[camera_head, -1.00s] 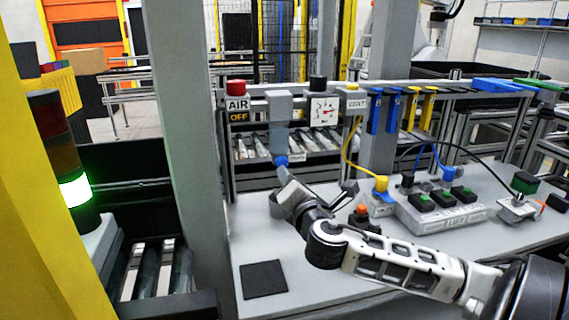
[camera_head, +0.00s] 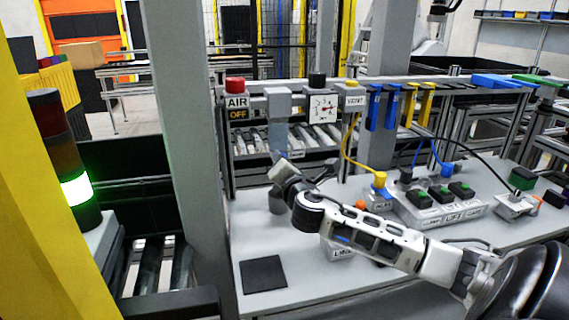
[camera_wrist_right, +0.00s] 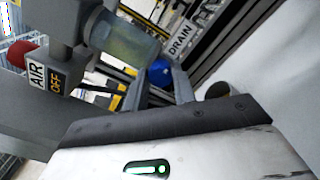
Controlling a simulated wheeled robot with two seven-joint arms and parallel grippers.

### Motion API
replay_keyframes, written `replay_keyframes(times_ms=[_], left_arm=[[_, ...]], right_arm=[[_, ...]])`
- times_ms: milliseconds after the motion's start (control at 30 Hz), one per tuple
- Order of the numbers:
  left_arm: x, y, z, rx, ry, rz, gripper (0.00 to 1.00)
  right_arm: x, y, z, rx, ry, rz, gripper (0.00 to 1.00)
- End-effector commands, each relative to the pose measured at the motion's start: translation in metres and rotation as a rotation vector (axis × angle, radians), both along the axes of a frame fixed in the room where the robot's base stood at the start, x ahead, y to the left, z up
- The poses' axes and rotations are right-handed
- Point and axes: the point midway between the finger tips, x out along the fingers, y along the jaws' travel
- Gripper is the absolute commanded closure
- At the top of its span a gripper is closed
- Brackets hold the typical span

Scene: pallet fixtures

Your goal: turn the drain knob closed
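The blue drain knob (camera_wrist_right: 160,72) shows in the right wrist view, below the clear filter bowl (camera_wrist_right: 125,42) and beside the white DRAIN label (camera_wrist_right: 181,38). My right gripper (camera_wrist_right: 160,82) has its two fingers apart, one on each side of the knob at the tips. I cannot tell whether they touch it. In the head view my right gripper (camera_head: 280,168) is under the filter bowl (camera_head: 279,130), and the knob is mostly hidden there. The knob's turn position cannot be read. My left gripper is not in view.
A red button (camera_head: 235,84) above the AIR OFF sign (camera_head: 238,107) stands left of the filter. A gauge (camera_head: 323,108) is to its right. Wired boxes with green buttons (camera_head: 441,193) stand on the grey table (camera_head: 300,285). A pillar (camera_head: 190,150) rises at left.

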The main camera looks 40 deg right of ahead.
Motion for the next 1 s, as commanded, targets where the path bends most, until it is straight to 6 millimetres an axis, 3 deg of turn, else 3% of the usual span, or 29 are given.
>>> replay_keyframes(times_ms=[467, 1000], left_arm=[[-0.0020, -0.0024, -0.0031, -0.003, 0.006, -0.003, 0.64], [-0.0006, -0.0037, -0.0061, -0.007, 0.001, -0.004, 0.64]], right_arm=[[-0.0005, -0.0001, -0.0012, 0.084, -0.046, -0.002, 0.96], [-0.0009, -0.0006, -0.0028, 0.500, -0.274, -0.002, 0.96]])
